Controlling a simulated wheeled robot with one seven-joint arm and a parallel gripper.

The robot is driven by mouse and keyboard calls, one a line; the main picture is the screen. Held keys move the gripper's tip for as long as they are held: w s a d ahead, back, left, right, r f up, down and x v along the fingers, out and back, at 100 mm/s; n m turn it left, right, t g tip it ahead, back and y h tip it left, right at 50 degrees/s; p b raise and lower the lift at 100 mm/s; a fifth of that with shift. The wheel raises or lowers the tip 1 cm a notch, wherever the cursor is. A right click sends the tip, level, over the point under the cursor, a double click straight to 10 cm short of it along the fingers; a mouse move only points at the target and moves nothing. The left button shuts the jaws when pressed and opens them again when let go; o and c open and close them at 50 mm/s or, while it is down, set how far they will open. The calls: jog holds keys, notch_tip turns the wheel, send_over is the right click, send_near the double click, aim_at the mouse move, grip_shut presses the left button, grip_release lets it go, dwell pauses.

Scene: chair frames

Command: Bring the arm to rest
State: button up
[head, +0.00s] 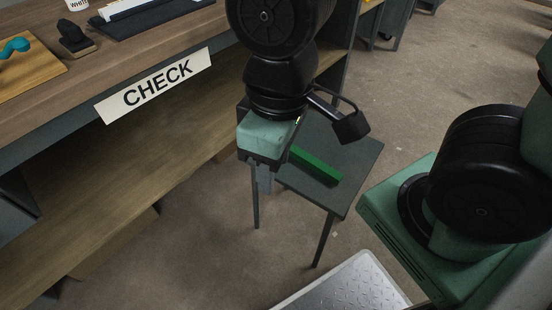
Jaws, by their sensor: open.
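My gripper (264,178) hangs from my black arm at the picture's centre, pointing down. Its teal body shows, and its fingers reach down in front of the near left part of a small dark table (345,158). My gripper is open, and I see nothing between the fingers. A green bar (316,165) lies on the table just right of my gripper, and its left end is partly hidden behind it. I cannot tell whether the gripper touches the table.
A wooden workbench (60,95) with a "CHECK" sign (155,85) runs along the left. A black stand (75,40), a teal tool (14,46) on a wooden board, and a dark tray (150,18) are on it. A metal tread plate (350,288) lies at the bottom. Open floor (430,80) extends at upper right.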

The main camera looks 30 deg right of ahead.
jog(key=shift+s, duration=0.25)
notch_tip(320, 180, up, 21)
jog(key=p, duration=2.1)
jog(key=shift+r, duration=0.2)
